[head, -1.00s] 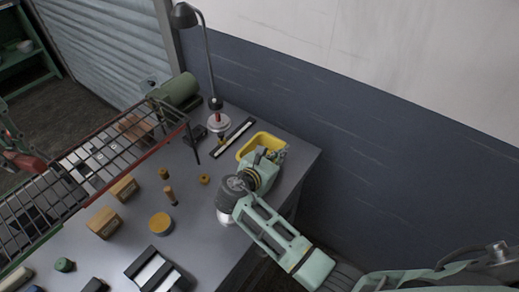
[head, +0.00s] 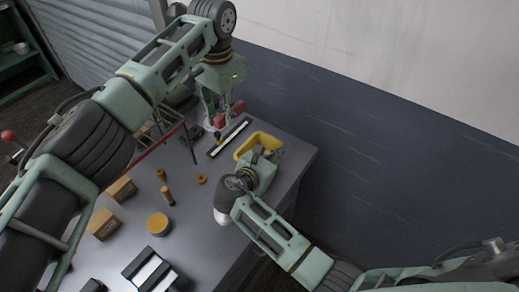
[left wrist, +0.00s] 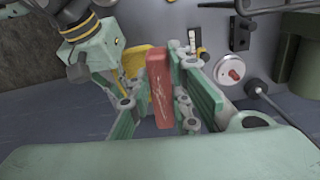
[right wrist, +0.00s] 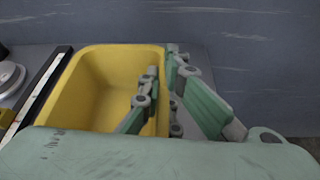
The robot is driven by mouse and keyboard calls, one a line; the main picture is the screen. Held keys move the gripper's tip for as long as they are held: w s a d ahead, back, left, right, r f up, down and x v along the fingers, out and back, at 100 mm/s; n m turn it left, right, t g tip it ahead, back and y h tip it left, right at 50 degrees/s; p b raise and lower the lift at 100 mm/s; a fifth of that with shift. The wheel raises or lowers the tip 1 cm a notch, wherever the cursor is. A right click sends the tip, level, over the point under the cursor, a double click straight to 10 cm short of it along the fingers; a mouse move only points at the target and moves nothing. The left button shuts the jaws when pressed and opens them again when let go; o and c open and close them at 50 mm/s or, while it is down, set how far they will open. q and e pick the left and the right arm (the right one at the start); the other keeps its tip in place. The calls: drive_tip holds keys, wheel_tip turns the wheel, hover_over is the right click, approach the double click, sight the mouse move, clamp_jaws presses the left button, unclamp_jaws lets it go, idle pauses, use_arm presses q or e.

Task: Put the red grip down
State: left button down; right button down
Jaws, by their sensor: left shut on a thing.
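The red grip is a red block held between the fingers of my left gripper (head: 222,117); it shows in the head view (head: 237,107) and upright in the left wrist view (left wrist: 159,85). My left gripper is shut on it, above the far part of the grey table, left of the yellow bin (head: 262,138). My right gripper (head: 268,154) is at the bin's right side. In the right wrist view its fingers (right wrist: 163,85) are apart, one over the inside of the yellow bin (right wrist: 80,85), the other outside its right wall.
A black-and-white strip (head: 229,138) lies left of the bin. A wooden cylinder (head: 167,195), a round tan disc (head: 158,224), a small ring (head: 201,180) and wooden blocks (head: 121,189) stand on the table. A wire rack is partly hidden behind my left arm.

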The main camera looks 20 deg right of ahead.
sight(237, 116)
use_arm(q)
drive_tip(key=d, duration=0.1)
drive_tip(key=s+d, duration=0.1)
drive_tip(key=shift+s+d+f+n, duration=0.25)
drive_tip(key=shift+d+f+n, duration=0.05)
drive_tip(key=shift+d+n, duration=0.1)
use_arm(e)
drive_tip(key=shift+a, duration=0.1)
use_arm(q)
wheel_tip(237, 116, down, 10)
drive_tip(key=shift+d+f, duration=0.15)
drive_tip(key=shift+f, duration=0.05)
drive_tip(key=shift+f, duration=0.4)
drive_tip(key=c, duration=1.6)
unclamp_jaws()
